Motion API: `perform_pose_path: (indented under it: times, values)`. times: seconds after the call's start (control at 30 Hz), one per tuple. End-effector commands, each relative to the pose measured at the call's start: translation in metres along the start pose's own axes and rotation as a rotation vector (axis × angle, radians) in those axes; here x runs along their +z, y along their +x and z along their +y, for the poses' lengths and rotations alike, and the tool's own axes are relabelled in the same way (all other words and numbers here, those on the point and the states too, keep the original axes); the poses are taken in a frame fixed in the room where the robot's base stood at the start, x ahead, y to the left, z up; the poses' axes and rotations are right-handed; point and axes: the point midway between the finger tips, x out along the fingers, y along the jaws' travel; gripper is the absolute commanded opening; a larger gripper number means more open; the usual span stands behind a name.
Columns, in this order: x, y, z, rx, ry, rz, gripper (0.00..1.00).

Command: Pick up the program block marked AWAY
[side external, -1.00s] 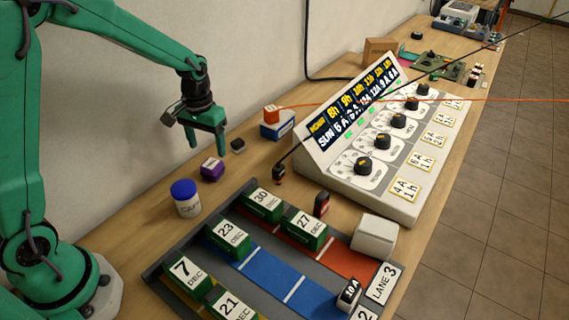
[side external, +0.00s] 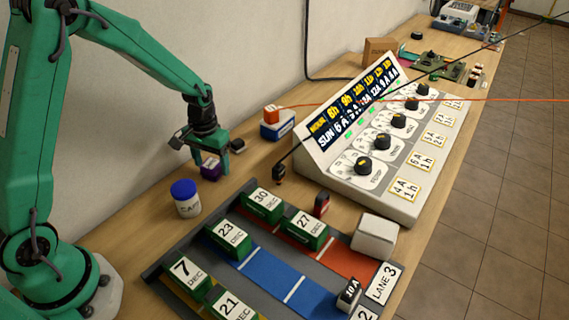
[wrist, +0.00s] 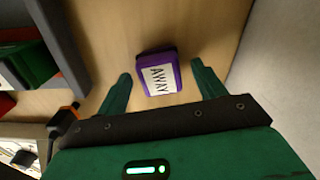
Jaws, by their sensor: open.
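The program block marked AWAY (wrist: 158,74) is a small purple block with a white label, resting on the wooden table. In the wrist view it sits between and just beyond the two open green fingers of my gripper (wrist: 163,85). In the side view my gripper (side external: 211,167) is lowered over the purple block (side external: 209,171), which is partly hidden by the fingers. I cannot tell from these frames whether a finger touches it.
A white jar with a blue lid (side external: 186,198) stands close in front. A small dark block (side external: 237,146) and a blue-white box with an orange block (side external: 277,124) lie to the right. The lane tray (side external: 150,272) with green date blocks and the sloped control panel (side external: 308,172) are nearby.

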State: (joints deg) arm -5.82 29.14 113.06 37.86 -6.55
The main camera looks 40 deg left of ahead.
Motion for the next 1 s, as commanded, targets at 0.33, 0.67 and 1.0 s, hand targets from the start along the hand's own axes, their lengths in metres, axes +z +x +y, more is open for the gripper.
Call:
perform_pose_path:
  times: [0.33, 0.67, 1.0]
  values:
    - [0.0000, 0.0117, 0.0000, 0.000, 0.000, 0.001, 0.69]
    - [0.0000, 0.0113, 0.0000, 0.000, 0.000, 0.001, 0.69]
    - [-0.0002, 0.0111, 0.0000, 0.000, 0.000, 0.001, 0.20]
